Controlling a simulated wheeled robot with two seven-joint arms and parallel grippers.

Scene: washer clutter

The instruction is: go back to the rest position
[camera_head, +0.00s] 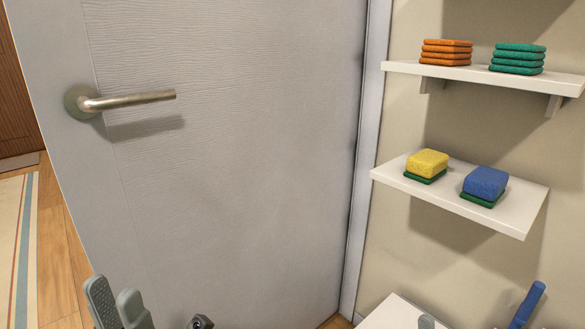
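My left gripper (114,292) shows at the bottom left edge, in front of the lower part of the white door. Its two grey fingertips point up and stand a little apart with nothing seen between them, so it looks open and empty. The rest of this gripper is cut off by the bottom edge. A small dark part at the bottom, right of the fingers, is too cropped to name. My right gripper is not in view.
The white door (235,150) with a metal handle (128,99) fills the left and middle. A lower shelf (440,195) holds yellow (428,163) and blue (485,183) sponges. A blue handle (528,303) rises at bottom right.

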